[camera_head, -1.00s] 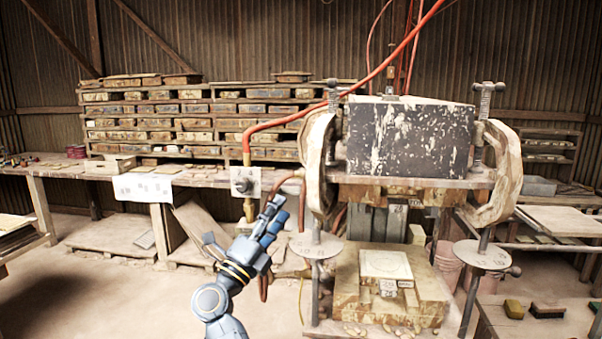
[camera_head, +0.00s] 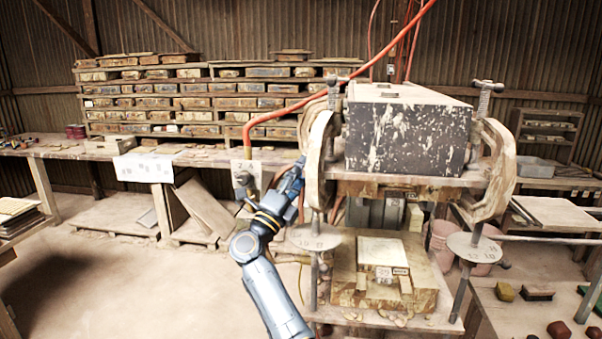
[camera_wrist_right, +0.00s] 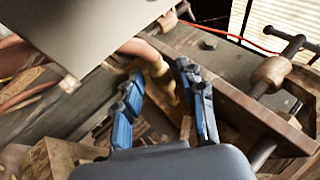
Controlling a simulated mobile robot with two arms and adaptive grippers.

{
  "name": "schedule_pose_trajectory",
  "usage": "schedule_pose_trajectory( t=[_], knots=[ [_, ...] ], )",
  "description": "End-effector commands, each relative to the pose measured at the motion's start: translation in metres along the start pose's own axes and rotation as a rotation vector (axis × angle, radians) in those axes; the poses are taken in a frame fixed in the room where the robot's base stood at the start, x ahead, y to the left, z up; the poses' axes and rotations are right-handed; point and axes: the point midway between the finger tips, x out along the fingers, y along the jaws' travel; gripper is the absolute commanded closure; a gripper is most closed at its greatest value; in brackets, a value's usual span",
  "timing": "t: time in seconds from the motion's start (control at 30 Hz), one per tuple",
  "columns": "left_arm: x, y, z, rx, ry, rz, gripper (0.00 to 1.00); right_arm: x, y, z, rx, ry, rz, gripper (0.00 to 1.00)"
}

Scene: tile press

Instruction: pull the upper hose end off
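The orange hose (camera_head: 300,112) comes down from the upper right and bends to a brass-coloured end (camera_head: 247,150) at a pale plate with a valve (camera_head: 243,180). My right gripper (camera_head: 297,170) is to the right of that plate, in front of the press's left side. In the right wrist view its two blue fingers (camera_wrist_right: 163,85) are spread apart. A brownish-orange hose (camera_wrist_right: 135,48) with a brass-coloured end (camera_wrist_right: 158,75) points into the gap between them; I cannot tell whether they touch it. In the head view this hose end is hidden by my gripper. My left gripper is not in view.
The press (camera_head: 408,185) with its heavy dark block (camera_head: 408,135) stands just right of my gripper. A round plate (camera_head: 315,237) is below it. A bench (camera_head: 60,148) and stacked drawers lie behind. The floor at left is largely clear.

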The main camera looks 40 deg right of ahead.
Motion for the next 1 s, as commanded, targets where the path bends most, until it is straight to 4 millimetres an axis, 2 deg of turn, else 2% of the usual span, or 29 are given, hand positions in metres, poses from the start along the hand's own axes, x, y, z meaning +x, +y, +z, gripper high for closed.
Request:
schedule_pose_trajectory(
  t=[0.03, 0.1, 0.17, 0.4, 0.63, 0.97, 1.0],
  knots=[
    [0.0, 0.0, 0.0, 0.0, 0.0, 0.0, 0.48, 0.0, 0.0, 0.0, 0.0, 0.0, 0.0, 0.76],
    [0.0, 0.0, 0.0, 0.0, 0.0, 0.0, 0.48, 0.0, 0.0, 0.0, 0.0, 0.0, 0.0, 0.9],
    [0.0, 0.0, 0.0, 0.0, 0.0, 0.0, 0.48, 0.0, 0.0, 0.0, 0.0, 0.0, 0.0, 1.0],
    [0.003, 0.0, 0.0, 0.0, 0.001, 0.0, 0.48, -0.002, 0.001, 0.002, 0.0, 0.0, 0.001, 1.0],
    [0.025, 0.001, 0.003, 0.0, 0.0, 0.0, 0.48, -0.013, 0.004, 0.026, 0.003, -0.001, 0.002, 1.0],
    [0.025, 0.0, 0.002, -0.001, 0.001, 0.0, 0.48, -0.015, 0.0, 0.034, 0.0, -0.007, 0.001, 1.0],
    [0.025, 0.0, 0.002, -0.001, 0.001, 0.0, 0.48, -0.015, 0.0, 0.034, 0.0, -0.007, 0.001, 0.74]
  ],
)
